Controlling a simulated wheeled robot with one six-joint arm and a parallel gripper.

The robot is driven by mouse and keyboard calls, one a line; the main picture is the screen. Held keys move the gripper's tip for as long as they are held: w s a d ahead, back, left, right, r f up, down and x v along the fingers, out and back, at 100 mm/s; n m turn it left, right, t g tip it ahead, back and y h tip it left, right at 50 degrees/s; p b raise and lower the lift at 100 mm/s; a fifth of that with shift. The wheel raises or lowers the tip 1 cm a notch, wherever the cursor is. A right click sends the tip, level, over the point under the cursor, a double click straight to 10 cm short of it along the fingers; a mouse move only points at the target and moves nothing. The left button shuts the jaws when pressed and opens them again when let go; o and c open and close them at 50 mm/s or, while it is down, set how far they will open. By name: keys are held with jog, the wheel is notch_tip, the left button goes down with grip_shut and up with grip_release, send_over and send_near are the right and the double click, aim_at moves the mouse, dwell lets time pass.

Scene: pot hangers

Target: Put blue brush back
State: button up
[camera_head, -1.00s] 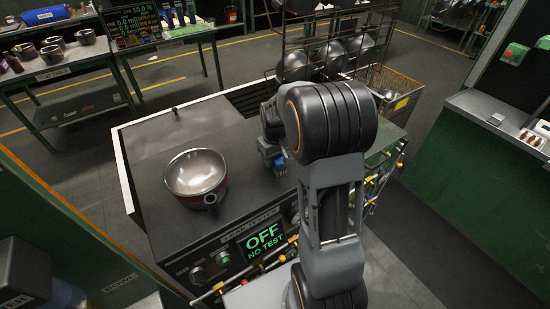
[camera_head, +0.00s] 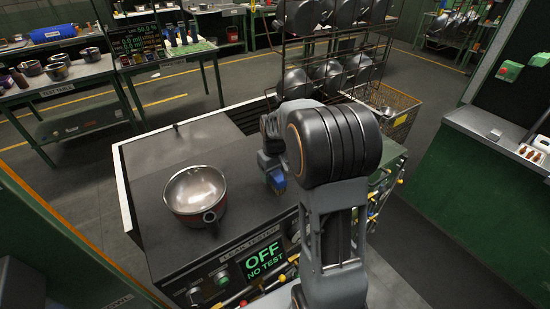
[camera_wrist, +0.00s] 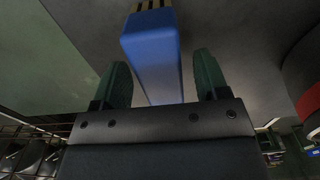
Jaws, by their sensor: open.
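The blue brush (camera_wrist: 150,52) fills the upper middle of the wrist view, with its pale bristles (camera_wrist: 152,5) at the top edge. My gripper (camera_wrist: 163,68) is open, with one green finger on each side of the brush's blue body. I cannot tell whether either finger touches it. In the head view the blue of the brush (camera_head: 278,181) shows small below my wrist, over the right part of the dark bench top. My arm hides much of that area.
A metal pot (camera_head: 195,192) stands on the leak tester bench (camera_head: 160,235), left of my gripper. The tester display (camera_head: 264,257) reads OFF, NO TEST. A rack of pots (camera_head: 335,65) and a wire basket (camera_head: 390,105) stand behind.

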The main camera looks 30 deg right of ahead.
aim_at(275, 172)
notch_tip(275, 172, up, 10)
jog(key=shift+f, duration=0.2)
jog(key=s+a+t, duration=0.2)
jog(key=s+a, duration=0.2)
jog(key=s, duration=0.4)
jog(key=s+a+m+t, duration=0.1)
jog(key=s+a+t, duration=0.1)
jog(key=s+a, duration=0.3)
jog(key=s, duration=0.3)
jog(key=shift+a+r, duration=0.15)
jog(key=shift+r, duration=0.05)
